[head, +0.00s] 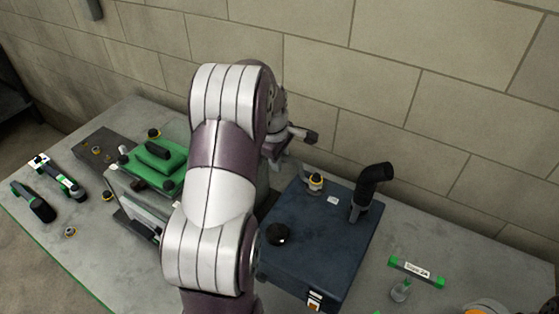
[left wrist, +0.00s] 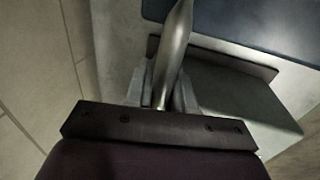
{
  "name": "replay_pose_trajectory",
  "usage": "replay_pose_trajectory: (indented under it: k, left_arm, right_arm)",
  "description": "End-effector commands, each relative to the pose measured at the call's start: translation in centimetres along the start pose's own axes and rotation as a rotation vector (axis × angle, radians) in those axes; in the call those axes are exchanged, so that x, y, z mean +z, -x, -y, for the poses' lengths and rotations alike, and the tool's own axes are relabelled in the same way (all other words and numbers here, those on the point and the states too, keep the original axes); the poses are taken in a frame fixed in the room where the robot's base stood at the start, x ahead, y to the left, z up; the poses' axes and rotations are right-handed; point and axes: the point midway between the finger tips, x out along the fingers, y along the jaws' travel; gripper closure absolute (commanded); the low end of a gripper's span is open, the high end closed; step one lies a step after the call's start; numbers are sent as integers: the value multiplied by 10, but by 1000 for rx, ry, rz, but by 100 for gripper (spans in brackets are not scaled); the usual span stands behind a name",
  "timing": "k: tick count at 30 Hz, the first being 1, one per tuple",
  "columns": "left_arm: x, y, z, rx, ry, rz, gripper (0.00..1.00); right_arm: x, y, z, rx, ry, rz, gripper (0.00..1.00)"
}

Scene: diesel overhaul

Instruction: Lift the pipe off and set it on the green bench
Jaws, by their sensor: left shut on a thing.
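My left gripper (head: 284,150) is mostly hidden behind my own arm in the head view, above the far edge of the bench. In the left wrist view its fingers (left wrist: 160,92) are shut on a smooth silver-grey pipe (left wrist: 174,50), which runs away from the jaws. In the head view a grey piece of the pipe (head: 296,136) with a dark end shows beside the arm. The bench (head: 105,250) has a grey top and a green front edge. On it stands a green-topped unit (head: 155,158), partly hidden by my arm. My right gripper is not in view.
A dark blue box (head: 315,245) stands right of my arm, with a black elbow (head: 370,180) and a black knob (head: 278,234) on top. Tools (head: 36,200) lie at the left. A green-ended level (head: 416,272) lies at the right. A block wall (head: 450,120) stands behind.

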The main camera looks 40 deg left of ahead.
Motion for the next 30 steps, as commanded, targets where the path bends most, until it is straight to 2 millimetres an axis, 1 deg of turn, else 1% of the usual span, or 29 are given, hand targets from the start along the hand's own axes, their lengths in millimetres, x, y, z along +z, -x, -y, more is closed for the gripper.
replay_pose_trajectory:
  k: [2,4,9,11,12,13,18,27,30]
  left_arm:
    - [0,5,-2,3,0,-1,100]
    - [-1,16,-5,6,-1,-2,100]
    - [-1,58,-13,8,-1,-4,100]
    - [0,71,-15,7,-1,-3,100]
    - [0,85,-18,4,0,-1,100]
    - [0,93,-19,2,0,-1,100]
    - [0,107,-22,1,0,0,100]
    - [0,119,-24,1,0,0,100]
    - [0,120,-24,2,0,0,100]
  right_arm:
    - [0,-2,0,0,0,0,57]
    - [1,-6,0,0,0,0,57]
    - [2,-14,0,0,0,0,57]
    - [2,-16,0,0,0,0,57]
    - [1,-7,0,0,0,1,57]
    - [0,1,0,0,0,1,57]
    - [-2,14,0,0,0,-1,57]
    - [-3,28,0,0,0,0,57]
    - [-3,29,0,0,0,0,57]
